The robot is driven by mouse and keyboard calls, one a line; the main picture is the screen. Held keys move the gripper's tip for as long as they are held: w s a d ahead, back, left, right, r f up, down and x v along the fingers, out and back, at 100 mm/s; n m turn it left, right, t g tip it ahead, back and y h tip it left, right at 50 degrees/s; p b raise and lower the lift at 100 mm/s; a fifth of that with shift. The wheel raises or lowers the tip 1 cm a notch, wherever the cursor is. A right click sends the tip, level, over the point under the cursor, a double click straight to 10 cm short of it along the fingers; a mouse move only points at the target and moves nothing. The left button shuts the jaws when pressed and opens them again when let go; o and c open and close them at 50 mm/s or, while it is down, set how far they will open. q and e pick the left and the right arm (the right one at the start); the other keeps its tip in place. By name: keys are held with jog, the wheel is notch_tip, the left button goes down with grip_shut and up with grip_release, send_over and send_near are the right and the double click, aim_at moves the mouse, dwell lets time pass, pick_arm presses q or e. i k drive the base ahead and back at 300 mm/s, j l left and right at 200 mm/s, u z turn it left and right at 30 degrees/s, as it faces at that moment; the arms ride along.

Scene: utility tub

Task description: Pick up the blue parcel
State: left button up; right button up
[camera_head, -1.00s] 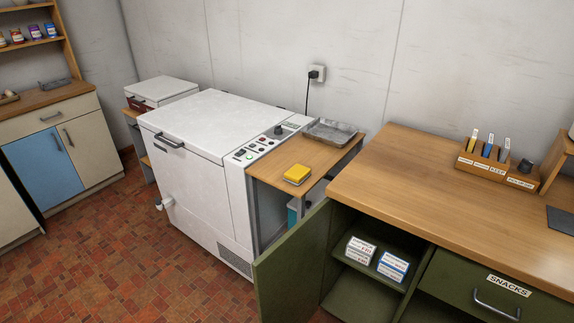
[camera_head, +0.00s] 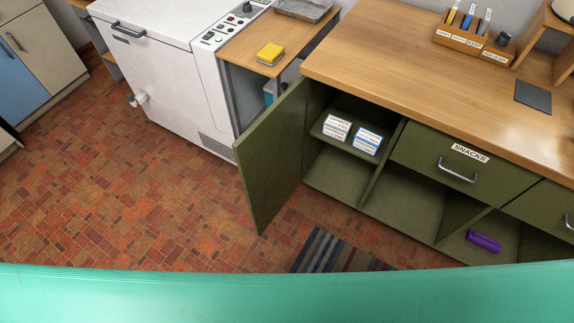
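No wholly blue parcel is plain to see. A small white box with blue markings (camera_head: 367,140) sits on the upper shelf of the open green cabinet (camera_head: 378,198). A similar white box with dark and reddish markings (camera_head: 337,127) stands just left of it. The print on both is too small to read. A blue-teal object (camera_head: 269,94) shows partly under the small side table, mostly hidden by the cabinet door. Neither of my grippers is in view.
The green cabinet door (camera_head: 268,155) stands open toward the floor. A yellow block (camera_head: 270,53) lies on the side table. A purple object (camera_head: 484,241) is in the lower right compartment. A striped rug (camera_head: 338,252) lies before the cabinet. The tiled floor at left is clear.

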aim_at(365, 140)
jog(key=i+j+z, duration=0.1)
jog(key=j+z, duration=0.15)
jog(key=z, duration=0.15)
jog(key=j+z, duration=0.25)
jog(key=z, duration=0.2)
jog(key=i+j+z, duration=0.1)
jog(key=j+z, duration=0.5)
jog(key=z, duration=0.2)
jog(key=k+j+z, duration=0.1)
jog(key=j, duration=0.35)
jog(key=k+j, duration=0.1)
jog(key=j, duration=0.35)
jog(key=k+j+z, duration=0.15)
jog(key=j, duration=0.3)
jog(key=k+j, duration=0.1)
jog(key=j, duration=0.3)
jog(key=k+j+z, duration=0.15)
jog(key=j, duration=0.3)
jog(key=i+l+u, duration=0.15)
jog(key=l, duration=0.15)
jog(key=i+l+u, duration=0.1)
jog(key=l, duration=0.2)
jog(key=i+l+u, duration=0.25)
jog(key=l, duration=0.4)
jog(key=i, duration=0.05)
